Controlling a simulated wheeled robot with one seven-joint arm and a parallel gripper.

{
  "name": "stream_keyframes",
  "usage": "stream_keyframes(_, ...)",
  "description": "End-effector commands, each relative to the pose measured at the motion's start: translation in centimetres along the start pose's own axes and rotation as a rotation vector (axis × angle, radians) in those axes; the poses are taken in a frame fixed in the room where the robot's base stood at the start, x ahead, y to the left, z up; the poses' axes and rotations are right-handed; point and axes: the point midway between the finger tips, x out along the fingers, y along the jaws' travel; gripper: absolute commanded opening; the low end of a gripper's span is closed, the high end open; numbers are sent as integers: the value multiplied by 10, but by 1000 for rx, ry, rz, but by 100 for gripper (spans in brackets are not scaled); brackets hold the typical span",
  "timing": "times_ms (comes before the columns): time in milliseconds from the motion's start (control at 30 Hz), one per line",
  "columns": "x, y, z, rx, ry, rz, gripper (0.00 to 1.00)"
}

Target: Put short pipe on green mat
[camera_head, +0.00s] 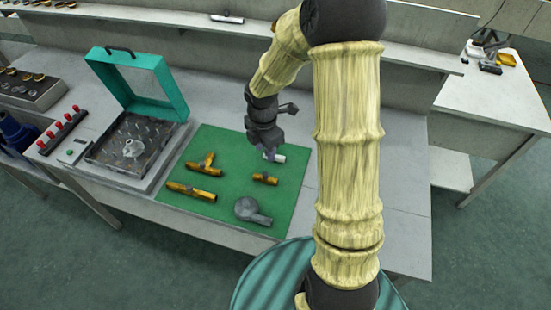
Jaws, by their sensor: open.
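The green mat (222,160) lies flat on the grey bench. My gripper (268,152) is open and points down over the mat's upper right part. A short pale cylindrical piece (277,157) is right at the fingertips, on or just above the mat; its left end is partly hidden by a finger. A short brass pipe-like piece (265,178) lies on the mat below it. I cannot tell for sure which of these two is the short pipe, nor whether a finger touches the pale one.
A brass tee (204,167), a longer brass pipe (190,191) and a grey rounded casing (252,210) also lie on the mat. A machine with a raised teal lid (140,85) stands to its left. A shelf (180,20) runs behind.

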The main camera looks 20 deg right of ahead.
Motion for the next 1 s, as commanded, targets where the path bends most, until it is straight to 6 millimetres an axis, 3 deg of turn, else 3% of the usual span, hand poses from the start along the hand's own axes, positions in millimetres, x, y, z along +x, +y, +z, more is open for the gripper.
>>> stream_keyframes(300,-42,-47,-18,765,-20,76,40)
stream_keyframes(700,-79,-107,-40,1748,109,191,40)
stream_keyframes(833,-82,-116,-44,1912,148,201,40)
stream_keyframes(1000,-82,-118,-44,1947,156,201,40)
